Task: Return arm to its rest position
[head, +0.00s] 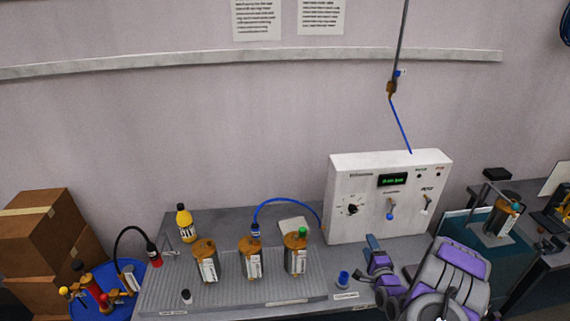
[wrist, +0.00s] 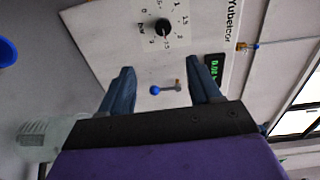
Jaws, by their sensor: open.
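My gripper (wrist: 163,88) is open and empty in the wrist view, its two blue-grey fingers spread apart. Between and beyond them shows the white control box (wrist: 125,45) with a dial (wrist: 162,26), a blue-tipped lever (wrist: 155,90) and a green display. In the head view my gripper (head: 372,245) is low in front of the box (head: 340,225), at the bench's right part. My grey and purple arm (head: 450,270) is folded at the lower right. Whether the fingers touch anything is not clear, but no object is held.
Several bronze canisters (head: 205,262) stand on the ribbed bench mat (head: 225,292). A blue hose (head: 275,201) links the middle canister to the box. A yellow bottle (head: 185,224) stands behind. A blue cap (head: 343,278) lies near my gripper. Cardboard boxes (head: 35,230) are at left.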

